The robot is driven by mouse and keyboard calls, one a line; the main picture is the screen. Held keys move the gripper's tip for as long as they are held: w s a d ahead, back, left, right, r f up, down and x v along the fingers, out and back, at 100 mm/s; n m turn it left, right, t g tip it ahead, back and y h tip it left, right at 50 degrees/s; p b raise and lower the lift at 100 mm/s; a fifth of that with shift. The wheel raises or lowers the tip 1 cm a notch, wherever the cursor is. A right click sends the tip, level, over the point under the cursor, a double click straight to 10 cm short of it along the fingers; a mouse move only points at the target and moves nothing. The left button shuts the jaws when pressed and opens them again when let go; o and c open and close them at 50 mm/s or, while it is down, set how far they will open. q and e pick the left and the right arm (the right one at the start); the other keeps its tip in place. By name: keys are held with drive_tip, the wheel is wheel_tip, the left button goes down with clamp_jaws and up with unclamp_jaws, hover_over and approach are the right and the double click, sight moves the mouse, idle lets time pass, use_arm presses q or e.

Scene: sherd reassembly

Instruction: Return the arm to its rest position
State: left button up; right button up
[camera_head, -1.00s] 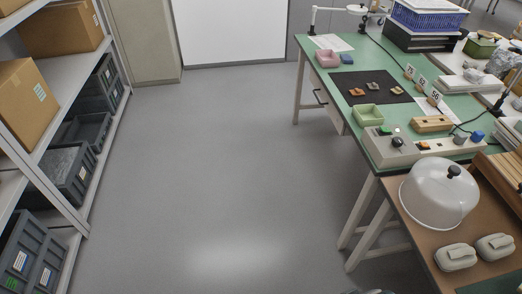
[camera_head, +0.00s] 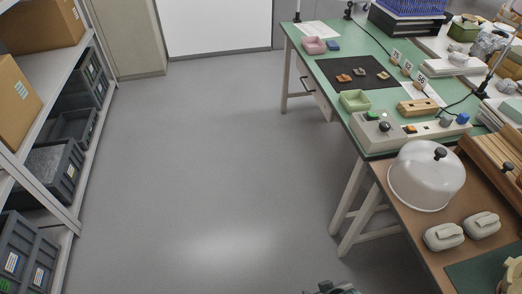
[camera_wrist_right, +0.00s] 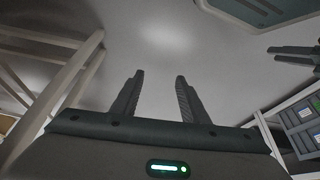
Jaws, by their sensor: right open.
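My right gripper (camera_wrist_right: 158,95) shows in the right wrist view, its two dark fingers spread apart with nothing between them. Grey floor lies beyond the fingers. A dark two-pronged part at the right edge of that view looks like my left gripper (camera_wrist_right: 292,55); its opening is not clear. In the head view only a small dark piece of my own arm shows at the bottom edge, well apart from the tables. No gripper touches anything in view.
A green-topped bench (camera_head: 365,65) with trays and sherds on a dark mat stands right. A brown table (camera_head: 398,206) bears a white dome (camera_head: 425,178). A shelf (camera_head: 60,80) with boxes and crates stands left. The floor (camera_head: 210,160) between is clear.

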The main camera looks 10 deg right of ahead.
use_arm(q)
drive_tip(key=shift+d+r, duration=0.1)
drive_tip(key=shift+d, duration=0.25)
use_arm(e)
drive_tip(key=s+a+f+t, duration=0.1)
drive_tip(key=s+f, duration=0.1)
drive_tip(key=f, duration=0.9)
drive_tip(key=s+a+f+t+y, duration=0.1)
drive_tip(key=s+a+f, duration=0.1)
drive_tip(key=f, duration=1)
drive_tip(key=shift+s+n, duration=0.25)
drive_tip(key=shift+n, duration=0.05)
use_arm(q)
drive_tip(key=shift+a, duration=0.15)
use_arm(e)
drive_tip(key=shift+f, duration=0.1)
use_arm(q)
drive_tip(key=shift+a, duration=0.5)
drive_tip(key=shift+d, duration=0.1)
use_arm(e)
drive_tip(key=shift+c, duration=0.3)
